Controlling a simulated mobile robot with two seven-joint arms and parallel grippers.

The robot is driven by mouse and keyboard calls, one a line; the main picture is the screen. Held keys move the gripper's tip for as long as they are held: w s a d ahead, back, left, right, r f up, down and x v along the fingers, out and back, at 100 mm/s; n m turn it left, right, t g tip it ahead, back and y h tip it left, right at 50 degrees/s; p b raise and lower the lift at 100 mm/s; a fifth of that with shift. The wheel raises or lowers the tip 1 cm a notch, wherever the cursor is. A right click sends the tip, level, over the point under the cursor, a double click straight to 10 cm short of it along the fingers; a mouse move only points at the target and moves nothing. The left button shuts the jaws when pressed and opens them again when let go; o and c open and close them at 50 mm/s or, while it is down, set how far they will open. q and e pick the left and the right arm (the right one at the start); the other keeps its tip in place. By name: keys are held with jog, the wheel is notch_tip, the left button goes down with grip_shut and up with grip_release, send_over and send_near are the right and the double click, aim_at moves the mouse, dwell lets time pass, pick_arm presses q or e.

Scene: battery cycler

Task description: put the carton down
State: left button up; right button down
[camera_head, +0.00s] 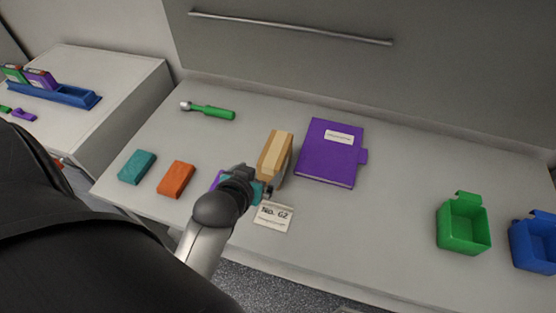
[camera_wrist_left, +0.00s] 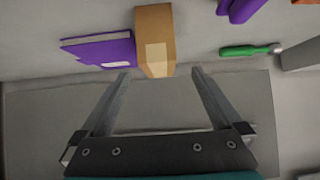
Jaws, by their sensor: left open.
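The carton (camera_head: 276,157) is a tan box with a paler strip, standing upright on the grey table left of the purple notebook. It also shows in the left wrist view (camera_wrist_left: 155,40), at the top, with a pale label. My left gripper (camera_head: 267,191) is at the carton's near side, in front of its lower part. In the left wrist view its two fingers (camera_wrist_left: 160,73) are spread with nothing between them, and the carton lies at or just past the fingertips. I cannot tell whether they touch it. My right gripper is not in view.
A purple notebook (camera_head: 328,158) lies right of the carton. A label card (camera_head: 273,216) lies in front. Teal (camera_head: 137,167) and orange (camera_head: 176,179) blocks and a green-handled tool (camera_head: 208,110) lie left. Green (camera_head: 463,226) and blue (camera_head: 533,244) bins stand right. The table between notebook and bins is clear.

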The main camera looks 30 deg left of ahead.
aim_at(267, 165)
pick_arm(q)
jog(key=b+x, duration=0.1)
jog(key=x, duration=0.7)
jog(key=shift+w+f, duration=0.2)
jog(key=shift+w, duration=0.15)
jog(key=shift+b+x, duration=0.45)
jog(key=shift+x, duration=2.1)
jog(key=shift+w+d+r, duration=0.1)
jog(key=shift+d+r, duration=0.05)
jog(key=shift+c, duration=0.2)
grip_shut()
jog(key=shift+r, duration=0.1)
